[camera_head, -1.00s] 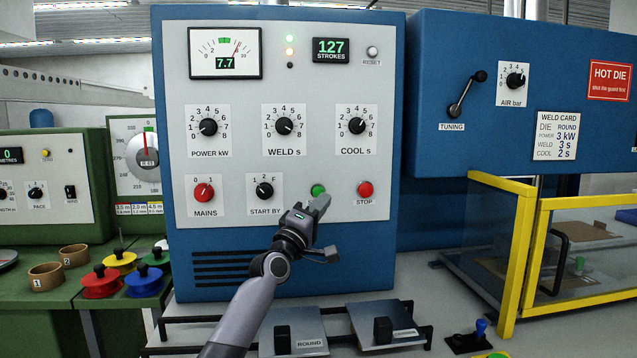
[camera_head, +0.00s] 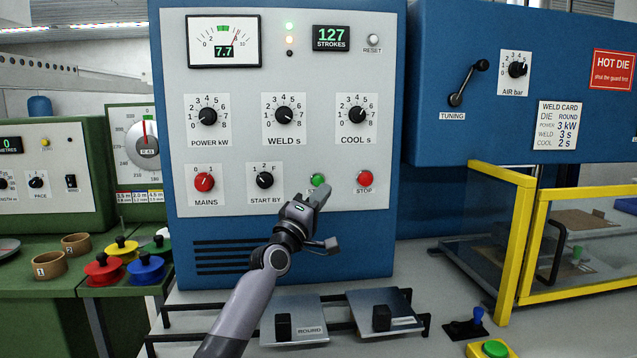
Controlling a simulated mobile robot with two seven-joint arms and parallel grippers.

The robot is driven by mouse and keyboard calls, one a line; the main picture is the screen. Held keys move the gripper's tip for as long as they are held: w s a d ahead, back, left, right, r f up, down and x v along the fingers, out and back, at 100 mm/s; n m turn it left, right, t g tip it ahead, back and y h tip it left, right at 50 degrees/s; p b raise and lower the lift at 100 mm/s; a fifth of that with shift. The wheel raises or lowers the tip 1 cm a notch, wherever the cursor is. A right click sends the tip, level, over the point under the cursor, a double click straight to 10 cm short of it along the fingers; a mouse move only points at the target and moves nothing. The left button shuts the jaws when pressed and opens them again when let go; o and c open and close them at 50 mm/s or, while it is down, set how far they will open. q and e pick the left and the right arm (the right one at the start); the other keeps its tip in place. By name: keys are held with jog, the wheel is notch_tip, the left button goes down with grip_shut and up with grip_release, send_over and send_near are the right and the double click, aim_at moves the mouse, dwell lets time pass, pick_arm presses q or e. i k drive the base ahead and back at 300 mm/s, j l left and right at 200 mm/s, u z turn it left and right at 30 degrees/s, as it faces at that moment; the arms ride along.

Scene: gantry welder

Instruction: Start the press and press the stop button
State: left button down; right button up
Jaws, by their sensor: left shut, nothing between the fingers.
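The press control panel (camera_head: 345,225) is a grey plate on a blue cabinet. The round red STOP button (camera_head: 365,178) sits at its lower right. A green button (camera_head: 317,180) is to its left, and its label is partly hidden by my gripper. My left gripper (camera_head: 319,194) is shut and empty, with its tips just below the green button in the picture; I cannot tell whether they touch it. The red MAINS knob (camera_head: 204,182) points to 1 and the START BY knob (camera_head: 265,180) is beside it. My right gripper is out of view.
The counter reads 127 strokes (camera_head: 331,38) and the meter (camera_head: 223,42) reads 7.7. Below are two die plates (camera_head: 290,308). A yellow guard frame (camera_head: 524,235) stands at right, and a yellow box with a green button (camera_head: 493,349) is at lower right.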

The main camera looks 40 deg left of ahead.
aim_at(365, 178)
jog(key=i+l+u, duration=0.2)
jog(key=i+l, duration=0.15)
jog(key=i+l+u, duration=0.15)
jog(key=i+l, duration=0.2)
jog(key=l, duration=0.2)
